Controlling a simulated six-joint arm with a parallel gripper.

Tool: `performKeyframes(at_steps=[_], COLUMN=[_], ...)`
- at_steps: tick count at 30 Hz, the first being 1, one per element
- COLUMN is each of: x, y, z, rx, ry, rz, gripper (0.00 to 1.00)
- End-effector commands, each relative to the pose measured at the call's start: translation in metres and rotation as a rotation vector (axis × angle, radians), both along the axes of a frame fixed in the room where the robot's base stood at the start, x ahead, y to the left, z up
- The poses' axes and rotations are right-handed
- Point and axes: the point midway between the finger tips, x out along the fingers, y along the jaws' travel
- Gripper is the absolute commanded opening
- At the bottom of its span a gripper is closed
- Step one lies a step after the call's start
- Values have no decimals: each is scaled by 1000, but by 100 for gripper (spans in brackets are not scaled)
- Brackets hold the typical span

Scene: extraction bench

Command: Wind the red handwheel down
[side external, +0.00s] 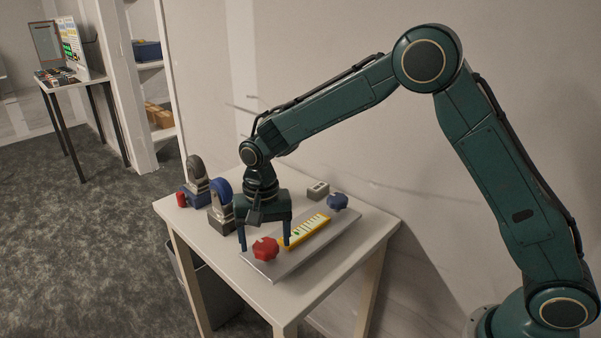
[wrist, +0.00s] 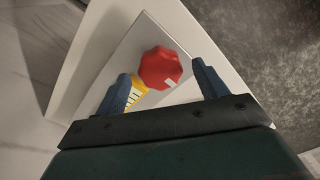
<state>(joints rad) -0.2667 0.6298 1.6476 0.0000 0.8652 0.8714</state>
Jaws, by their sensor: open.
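The red handwheel (side external: 265,248) is a faceted knob at the front end of a grey plate (side external: 318,253) on the table. It also shows in the wrist view (wrist: 160,69), with a small white mark on its lower right edge. My gripper (side external: 264,243) points down over that end of the plate, its fingers spread apart. In the wrist view my gripper (wrist: 160,84) has one finger to the left of the handwheel and one to the right, with gaps on both sides. It holds nothing. I cannot tell the exact height of the fingertips against the wheel.
A yellow scale strip (side external: 306,232) lies along the plate, with a blue handwheel (side external: 337,202) at its far end. A small grey block (side external: 317,189) stands behind. Two devices with upright discs, one blue-rimmed (side external: 221,201), stand at the table's left. Below is a dark bin (side external: 213,287).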

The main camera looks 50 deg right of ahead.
Motion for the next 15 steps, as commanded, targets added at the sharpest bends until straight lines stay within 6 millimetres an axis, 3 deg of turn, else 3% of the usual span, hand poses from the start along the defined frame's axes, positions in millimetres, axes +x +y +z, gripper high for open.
performKeyframes(at_steps=[15], x=[0], y=[0], z=[79], rx=[1], ry=[-6], rz=[-1], gripper=[72])
